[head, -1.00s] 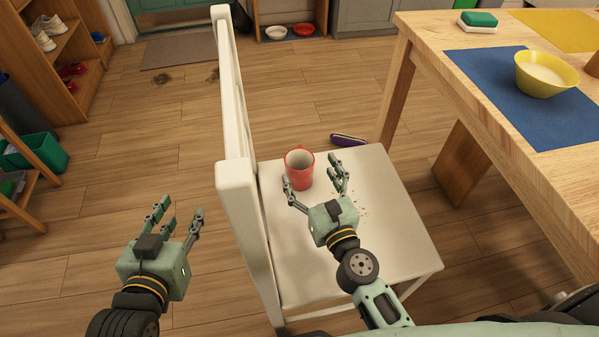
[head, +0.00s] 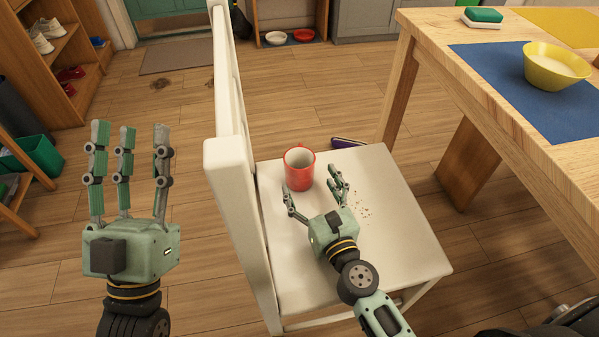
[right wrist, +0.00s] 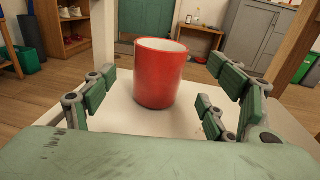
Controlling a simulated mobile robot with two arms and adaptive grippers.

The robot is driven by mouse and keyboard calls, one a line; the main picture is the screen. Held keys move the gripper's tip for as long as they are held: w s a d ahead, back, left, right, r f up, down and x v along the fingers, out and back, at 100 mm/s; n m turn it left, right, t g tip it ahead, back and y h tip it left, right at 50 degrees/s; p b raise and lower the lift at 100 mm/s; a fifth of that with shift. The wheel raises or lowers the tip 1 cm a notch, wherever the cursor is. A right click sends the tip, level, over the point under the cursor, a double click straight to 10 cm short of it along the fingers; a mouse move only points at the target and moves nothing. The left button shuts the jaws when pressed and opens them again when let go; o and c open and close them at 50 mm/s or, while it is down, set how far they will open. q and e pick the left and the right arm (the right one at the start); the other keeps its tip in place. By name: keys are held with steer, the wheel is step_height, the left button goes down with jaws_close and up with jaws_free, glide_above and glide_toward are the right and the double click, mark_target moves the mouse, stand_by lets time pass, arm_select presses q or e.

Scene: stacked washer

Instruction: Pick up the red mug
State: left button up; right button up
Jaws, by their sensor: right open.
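The red mug (head: 299,172) stands upright on the seat of a white chair (head: 395,245), close to the chair's backrest. Its inside is pale. My right gripper (head: 312,192) is open just in front of the mug, low over the seat. In the right wrist view the red mug (right wrist: 158,75) stands ahead between the spread fingers of the right gripper (right wrist: 158,105), with no finger seen touching it. My left gripper (head: 130,165) is raised to the left of the backrest, its fingers extended and apart, with nothing in it.
The chair's backrest (head: 235,190) rises between my two grippers. A wooden table (head: 440,40) at the right holds a yellow bowl (head: 556,70) on a blue mat and a green-and-white sponge (head: 481,17). A purple object (head: 350,143) lies behind the seat. Crumbs lie right of my right gripper.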

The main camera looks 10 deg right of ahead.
mark_target(295, 155)
steer(key=shift+w+r, duration=0.1)
steer(key=shift+w, duration=0.4)
steer(key=shift+w+a+p, duration=0.15)
steer(key=shift+w+p, duration=0.2)
steer(key=shift+w, duration=0.15)
steer(key=w, duration=0.5)
steer(key=shift+w+a, duration=0.25)
steer(key=shift+a, duration=0.1)
arm_select(q)
steer(key=w+f+g, duration=0.2)
steer(key=f, duration=0.1)
steer(key=shift+w+d+f+g+y, duration=0.1)
steer(key=shift+w+f+g+y, duration=0.1)
steer(key=shift+f+g+y, duration=0.15)
steer(key=shift+r, duration=0.1)
arm_select(e)
steer(key=c, duration=1.5)
